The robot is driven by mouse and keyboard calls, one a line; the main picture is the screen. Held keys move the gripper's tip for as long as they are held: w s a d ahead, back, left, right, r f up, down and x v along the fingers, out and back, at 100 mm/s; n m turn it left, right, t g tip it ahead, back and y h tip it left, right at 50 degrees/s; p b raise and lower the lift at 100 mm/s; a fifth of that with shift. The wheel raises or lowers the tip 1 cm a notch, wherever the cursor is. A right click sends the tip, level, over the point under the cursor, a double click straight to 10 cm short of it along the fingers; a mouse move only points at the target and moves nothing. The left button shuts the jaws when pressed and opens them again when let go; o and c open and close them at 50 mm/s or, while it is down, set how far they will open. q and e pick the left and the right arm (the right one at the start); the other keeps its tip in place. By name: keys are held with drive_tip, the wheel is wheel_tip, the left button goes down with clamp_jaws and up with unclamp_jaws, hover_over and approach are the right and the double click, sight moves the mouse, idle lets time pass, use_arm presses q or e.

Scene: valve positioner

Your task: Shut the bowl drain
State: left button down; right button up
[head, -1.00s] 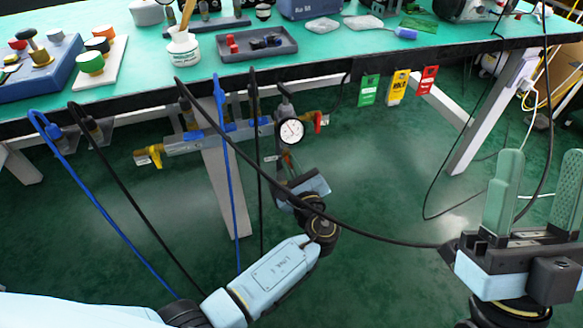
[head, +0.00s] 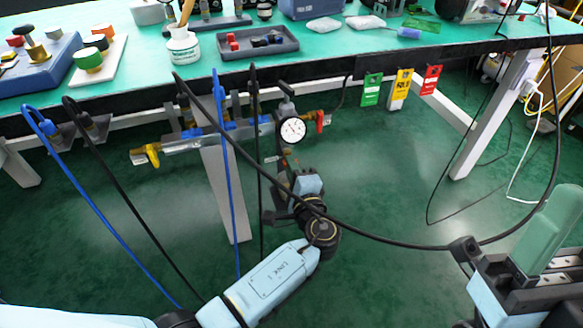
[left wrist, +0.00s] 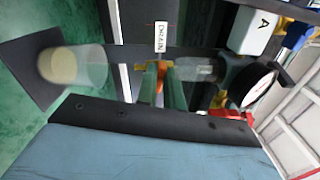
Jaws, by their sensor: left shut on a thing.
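My left gripper (left wrist: 163,88) has its two green fingers shut on a small orange drain handle (left wrist: 160,75), below a white tag (left wrist: 161,37) that reads DRAIN in the left wrist view. A clear bowl (left wrist: 80,66) with yellowish contents is to the left of the fingers. In the head view my left arm reaches under the bench to just below the gauge, and its fingertips are hard to make out there. My right gripper is partly cut off at the lower right of the head view, with one green finger (head: 550,232) clearly visible and nothing held.
A round gauge (head: 292,130) and a red handle (head: 322,121) are close to my left gripper. A yellow handle (head: 150,154) is at the pipe's left end. Blue and black hoses hang in front. Coloured tags (head: 401,88) hang from the bench edge (head: 130,98).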

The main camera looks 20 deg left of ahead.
use_arm(q)
drive_tip(key=shift+f+n, duration=0.1)
drive_tip(key=shift+n, duration=1)
drive_tip(key=c, duration=1.5)
unclamp_jaws()
